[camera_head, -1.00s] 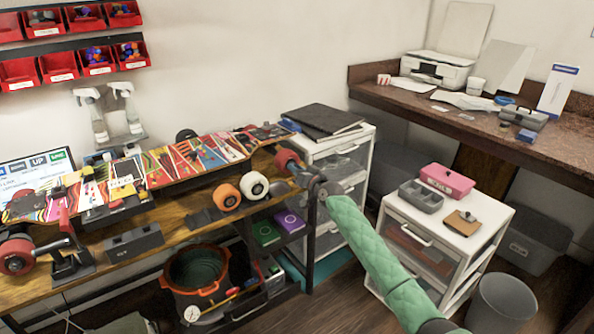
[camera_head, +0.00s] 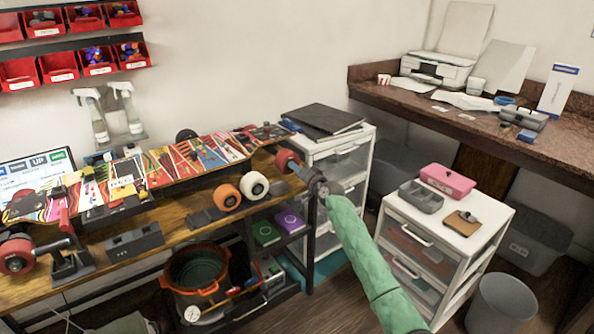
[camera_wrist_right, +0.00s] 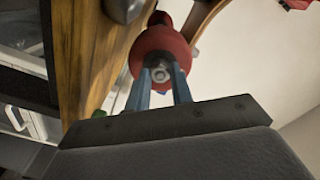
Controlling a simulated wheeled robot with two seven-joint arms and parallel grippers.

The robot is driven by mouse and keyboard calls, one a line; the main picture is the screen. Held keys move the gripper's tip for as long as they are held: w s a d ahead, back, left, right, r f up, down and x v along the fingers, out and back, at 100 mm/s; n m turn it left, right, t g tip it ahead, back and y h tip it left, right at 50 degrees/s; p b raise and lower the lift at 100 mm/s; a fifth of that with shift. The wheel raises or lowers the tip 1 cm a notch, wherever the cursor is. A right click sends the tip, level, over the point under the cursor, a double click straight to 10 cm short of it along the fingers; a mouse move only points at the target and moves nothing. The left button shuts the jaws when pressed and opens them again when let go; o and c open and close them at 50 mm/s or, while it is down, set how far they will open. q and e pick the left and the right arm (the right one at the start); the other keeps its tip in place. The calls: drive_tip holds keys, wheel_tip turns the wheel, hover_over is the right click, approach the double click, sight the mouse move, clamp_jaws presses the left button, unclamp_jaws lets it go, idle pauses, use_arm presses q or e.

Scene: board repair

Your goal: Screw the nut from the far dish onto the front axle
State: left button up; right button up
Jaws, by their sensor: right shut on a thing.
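The skateboard (camera_head: 150,170) lies on the wooden bench, with a red wheel (camera_head: 287,160) at its right end. My right gripper (camera_head: 300,171) is at the outer side of this wheel, its arm coming in from the lower right. In the right wrist view the blue fingers (camera_wrist_right: 160,92) are shut around a metal nut (camera_wrist_right: 161,73), in line with the centre of the red wheel (camera_wrist_right: 163,50). The axle is hidden behind the nut, and I cannot tell how far the nut is on it. I cannot make out the far dish. My left gripper is not in view.
An orange wheel (camera_head: 226,197) and a white wheel (camera_head: 254,185) stand on the bench (camera_head: 178,235) near the gripper. White drawers (camera_head: 345,150) stand close behind. A grey tray (camera_head: 421,197) and a pink box (camera_head: 447,181) sit on the right drawer unit.

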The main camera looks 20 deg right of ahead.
drive_tip(key=m, duration=0.3)
drive_tip(key=shift+a+f, duration=0.1)
drive_tip(key=shift+a, duration=0.05)
drive_tip(key=m, duration=0.2)
drive_tip(key=shift+m, duration=0.3)
drive_tip(key=o, duration=0.9)
drive_tip(key=shift+c, duration=1.1)
drive_tip(key=n, duration=0.3)
drive_tip(key=shift+d, duration=0.25)
drive_tip(key=shift+a+n, duration=0.1)
drive_tip(key=shift+n, duration=1.3)
